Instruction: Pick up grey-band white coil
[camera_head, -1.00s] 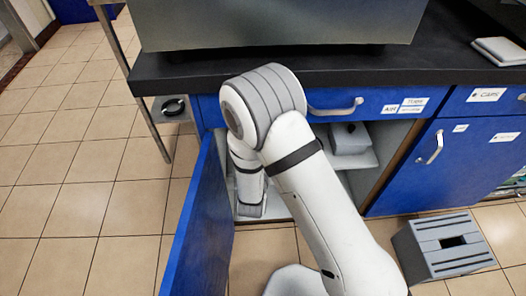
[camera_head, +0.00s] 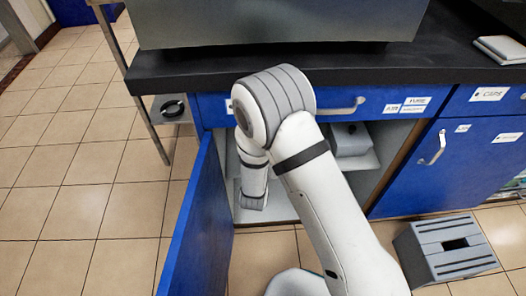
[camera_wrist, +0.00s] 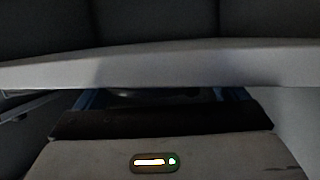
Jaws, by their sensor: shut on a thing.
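My gripper (camera_wrist: 160,98) is low inside the dark cabinet, just under a pale horizontal board (camera_wrist: 160,66). Its jaws are shut on a dim, rounded thing (camera_wrist: 148,96), which I take for the grey-band white coil. Only a thin curved part of it shows, and its colour and band are too dark to read. In the head view my arm reaches down into the open cabinet, and the jaws and the coil are hidden.
The blue cabinet door (camera_head: 198,225) stands open left of my arm. A grey box (camera_head: 350,138) sits on a shelf inside. The black worktop (camera_head: 300,68) overhangs the cabinet. A grey slotted stool (camera_head: 447,262) stands on the floor at right. Floor at left is clear.

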